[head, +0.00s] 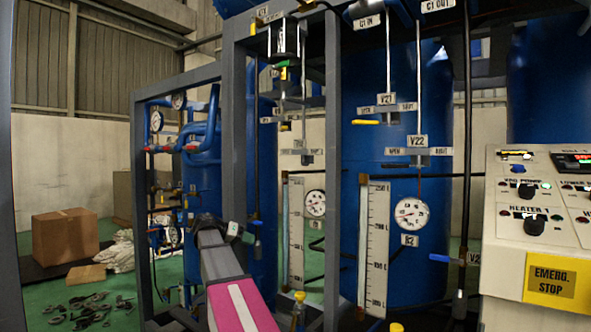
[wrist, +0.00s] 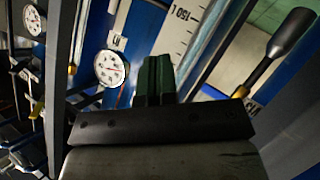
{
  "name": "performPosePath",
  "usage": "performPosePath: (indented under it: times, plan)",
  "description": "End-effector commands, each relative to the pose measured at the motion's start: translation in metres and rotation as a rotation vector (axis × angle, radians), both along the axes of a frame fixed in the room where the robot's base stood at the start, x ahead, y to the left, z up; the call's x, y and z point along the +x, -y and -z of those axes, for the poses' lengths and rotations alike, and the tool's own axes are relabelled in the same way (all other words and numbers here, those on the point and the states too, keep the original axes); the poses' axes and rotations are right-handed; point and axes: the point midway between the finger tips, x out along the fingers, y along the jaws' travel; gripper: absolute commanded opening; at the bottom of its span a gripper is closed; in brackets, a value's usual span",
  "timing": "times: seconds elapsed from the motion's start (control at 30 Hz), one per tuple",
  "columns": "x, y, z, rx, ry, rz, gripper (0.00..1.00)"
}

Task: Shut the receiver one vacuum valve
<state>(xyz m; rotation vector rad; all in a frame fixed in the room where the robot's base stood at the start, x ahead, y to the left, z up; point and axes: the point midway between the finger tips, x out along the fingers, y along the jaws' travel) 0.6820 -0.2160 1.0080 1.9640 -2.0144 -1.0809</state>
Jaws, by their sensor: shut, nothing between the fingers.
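My gripper (head: 240,232) is in front of the left part of the frame, beside a grey post. In the wrist view its green fingers (wrist: 153,78) are shut and empty. Valve V22 (head: 417,141) and V21 (head: 386,99) carry labels with open and shut marks on the right tank. No readable label shows which valve is the receiver one vacuum valve.
Round gauges (head: 411,213) and (head: 316,203) hang beside tall sight scales. One gauge (wrist: 110,68) is close left of the fingers. Grey frame posts (head: 332,180) stand close to my arm. The control panel (head: 540,205) is at right; a cardboard box (head: 65,237) is at far left.

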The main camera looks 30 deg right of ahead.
Motion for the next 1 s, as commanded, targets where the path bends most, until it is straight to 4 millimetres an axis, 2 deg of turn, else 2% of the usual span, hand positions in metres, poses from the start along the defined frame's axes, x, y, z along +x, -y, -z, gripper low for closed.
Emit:
performPosePath:
  times: [0.03, 0.3, 0.4, 0.5, 0.6, 0.77, 1.0]
  plan:
    - [0.007, 0.006, -0.033, -0.057, 0.048, 0.049, 0.00]
    - [-0.004, 0.024, -0.187, -0.367, 0.312, 0.304, 0.00]
    - [-0.012, 0.025, -0.230, -0.459, 0.392, 0.378, 0.00]
    - [-0.019, 0.024, -0.259, -0.524, 0.449, 0.427, 0.00]
    - [-0.024, 0.024, -0.274, -0.561, 0.480, 0.455, 0.00]
    - [-0.031, 0.030, -0.279, -0.574, 0.491, 0.465, 0.00]
    - [-0.050, 0.062, -0.278, -0.573, 0.489, 0.465, 0.00]
